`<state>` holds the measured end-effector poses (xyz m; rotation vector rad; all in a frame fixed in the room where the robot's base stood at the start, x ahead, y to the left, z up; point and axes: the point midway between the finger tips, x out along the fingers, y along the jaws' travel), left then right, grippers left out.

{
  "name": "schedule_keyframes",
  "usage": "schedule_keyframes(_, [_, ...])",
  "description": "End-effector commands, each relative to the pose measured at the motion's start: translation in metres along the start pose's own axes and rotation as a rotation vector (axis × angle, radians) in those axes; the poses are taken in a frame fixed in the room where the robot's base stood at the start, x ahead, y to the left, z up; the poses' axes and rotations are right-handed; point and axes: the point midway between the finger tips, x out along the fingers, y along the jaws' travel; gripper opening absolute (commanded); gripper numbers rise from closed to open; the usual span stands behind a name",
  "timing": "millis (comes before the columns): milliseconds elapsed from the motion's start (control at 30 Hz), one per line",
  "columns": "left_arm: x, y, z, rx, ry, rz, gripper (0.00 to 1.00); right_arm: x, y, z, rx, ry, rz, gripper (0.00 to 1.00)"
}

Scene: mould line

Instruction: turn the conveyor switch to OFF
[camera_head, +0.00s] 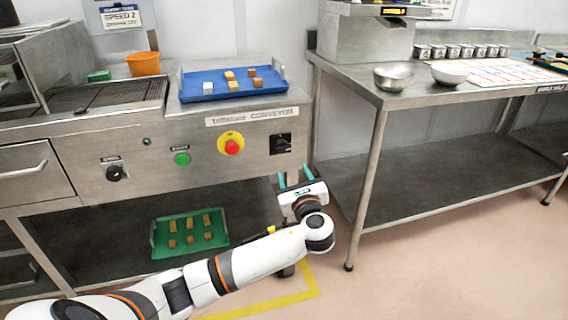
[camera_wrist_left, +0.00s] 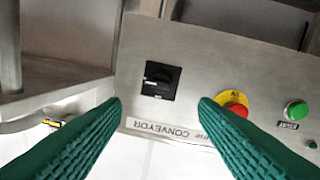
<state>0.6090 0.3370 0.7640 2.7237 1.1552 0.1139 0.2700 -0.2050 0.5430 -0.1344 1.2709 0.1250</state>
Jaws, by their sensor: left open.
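The conveyor switch (camera_head: 281,144) is a black rotary knob on a black square plate, at the right end of the steel conveyor panel. In the left wrist view the switch (camera_wrist_left: 160,80) lies ahead, between and beyond my fingers, upside down; its lettering is too small to read. My left gripper (camera_head: 295,179) is in front of the panel, just below the switch, with its green fingers apart and empty. The fingers also show in the left wrist view (camera_wrist_left: 158,104), and they do not touch the switch. My right gripper is not in view.
A red emergency button (camera_head: 232,146) on yellow, a green button (camera_head: 182,158) and a black knob (camera_head: 114,173) are left of the switch. A blue tray (camera_head: 215,97) is above. A steel table (camera_head: 400,100) stands right, across a gap.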

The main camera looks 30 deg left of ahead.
Motion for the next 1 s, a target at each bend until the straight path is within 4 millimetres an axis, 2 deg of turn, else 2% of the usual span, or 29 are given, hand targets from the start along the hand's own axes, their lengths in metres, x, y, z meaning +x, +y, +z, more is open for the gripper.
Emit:
schedule_keyframes(167, [0.023, -0.001, -0.001, 0.004, 0.006, -0.005, 0.54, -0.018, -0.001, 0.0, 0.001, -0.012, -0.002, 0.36])
schedule_keyframes(300, [0.052, -0.002, 0.0, 0.003, 0.005, -0.006, 0.54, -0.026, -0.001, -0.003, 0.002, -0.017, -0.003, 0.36])
schedule_keyframes(600, [0.103, -0.001, 0.0, 0.002, 0.002, -0.004, 0.54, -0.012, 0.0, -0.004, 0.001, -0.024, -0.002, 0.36])
schedule_keyframes(800, [0.117, -0.001, -0.001, 0.002, 0.001, -0.002, 0.54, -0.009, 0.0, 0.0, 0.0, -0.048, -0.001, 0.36])
schedule_keyframes(1000, [0.118, -0.001, -0.001, 0.002, 0.0, -0.002, 0.54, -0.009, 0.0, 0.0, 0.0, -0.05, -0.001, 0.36])
